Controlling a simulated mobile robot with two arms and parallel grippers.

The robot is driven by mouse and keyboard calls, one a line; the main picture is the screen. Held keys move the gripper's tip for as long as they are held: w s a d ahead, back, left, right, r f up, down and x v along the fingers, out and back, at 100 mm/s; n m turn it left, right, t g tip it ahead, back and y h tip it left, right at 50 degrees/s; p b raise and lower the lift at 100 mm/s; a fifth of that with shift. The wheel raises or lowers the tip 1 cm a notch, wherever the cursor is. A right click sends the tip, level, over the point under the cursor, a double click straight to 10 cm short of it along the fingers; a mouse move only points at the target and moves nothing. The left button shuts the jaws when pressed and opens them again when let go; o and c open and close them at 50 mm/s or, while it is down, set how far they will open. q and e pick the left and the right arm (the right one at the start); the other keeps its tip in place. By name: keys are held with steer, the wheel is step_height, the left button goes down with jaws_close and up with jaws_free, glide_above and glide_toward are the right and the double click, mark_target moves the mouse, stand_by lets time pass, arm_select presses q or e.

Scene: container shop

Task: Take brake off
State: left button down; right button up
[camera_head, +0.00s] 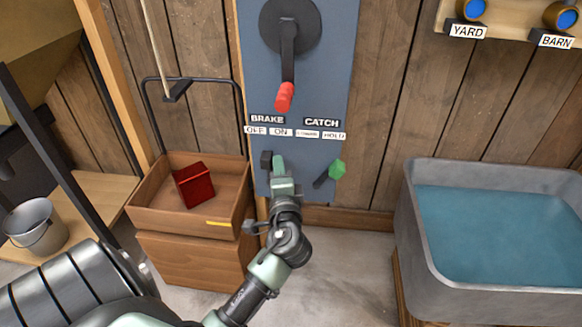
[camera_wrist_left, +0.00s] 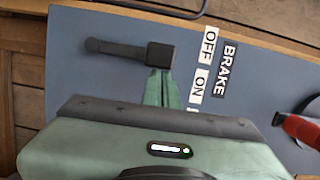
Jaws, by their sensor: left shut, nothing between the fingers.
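The brake lever (camera_head: 266,160) is a short dark lever with a blocky black knob on the blue-grey panel (camera_head: 335,70), below the BRAKE label (camera_head: 267,119). My left gripper (camera_head: 279,162) is shut and empty, its fingertips just right of the knob. In the left wrist view the brake lever (camera_wrist_left: 125,49) shows its knob nearer the OFF label (camera_wrist_left: 209,43) than the ON label (camera_wrist_left: 199,86). The shut fingers of my left gripper (camera_wrist_left: 162,85) are at the knob's ON side, touching it or very close. My right gripper is not in view.
A green-knobbed lever (camera_head: 336,168) sits right of my gripper, under CATCH. A red-handled crank (camera_head: 285,95) hangs above. A water trough (camera_head: 425,240) stands right, a bucket (camera_head: 37,227) far left.

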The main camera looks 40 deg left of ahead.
arm_select(q)
steer(key=shift+s+a+r+n+h+p, duration=0.15)
steer(key=shift+s+a+r+n+p, duration=0.1)
steer(key=shift+a+n, duration=0.2)
steer(key=shift+s+a+r+n+h+p, duration=0.1)
steer(key=shift+s+a+n+h+p, duration=0.15)
steer(key=shift+n, duration=0.2)
steer(key=a+n, duration=0.1)
steer(key=s+a+n+p, duration=0.1)
steer(key=a+n+p, duration=0.1)
steer(key=shift+s+f+g+h, duration=0.1)
steer(key=shift+s+g+h, duration=0.2)
steer(key=shift+s+a+f+n, duration=0.15)
steer(key=shift+n, duration=0.35)
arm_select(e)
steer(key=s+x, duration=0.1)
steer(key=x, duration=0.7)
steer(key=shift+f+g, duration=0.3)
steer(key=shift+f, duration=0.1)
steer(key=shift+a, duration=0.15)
arm_select(q)
steer(key=shift+p, duration=0.3)
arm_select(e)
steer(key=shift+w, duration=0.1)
